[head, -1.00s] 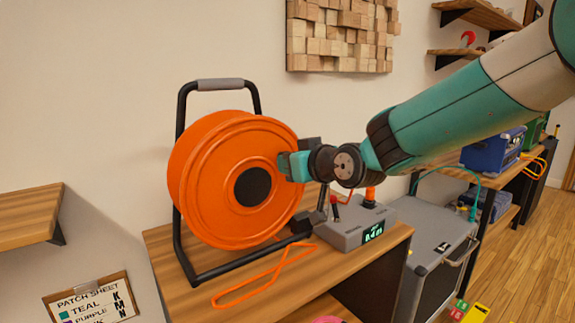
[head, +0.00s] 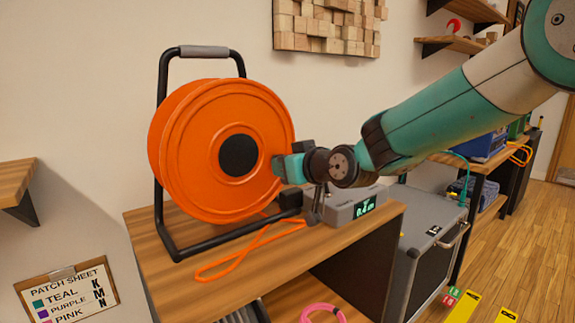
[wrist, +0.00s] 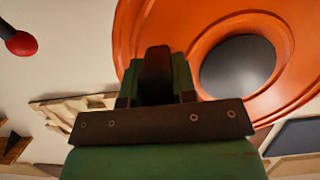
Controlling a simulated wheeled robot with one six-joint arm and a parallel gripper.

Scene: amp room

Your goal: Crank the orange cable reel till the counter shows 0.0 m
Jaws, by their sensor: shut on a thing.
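The orange cable reel (head: 195,165) stands upright in its black frame on a wooden shelf, its round black hub facing me. My gripper (head: 281,167) is at the reel's right edge, slightly below hub height. It is shut on the crank handle, which the jaws mostly hide. In the wrist view a dark upright piece (wrist: 155,75) shows between my green jaws, with the orange reel face behind. The grey counter box (head: 340,212) sits right of the reel. Its green display (head: 365,207) seems to read 0.4 m, but the digits are small.
A loose orange cable (head: 245,250) lies on the shelf top (head: 290,265) in front of the reel. A red knob (wrist: 20,42) shows in the wrist view. A grey case (head: 430,245) stands right of the shelf. A patch sheet (head: 68,293) hangs at lower left.

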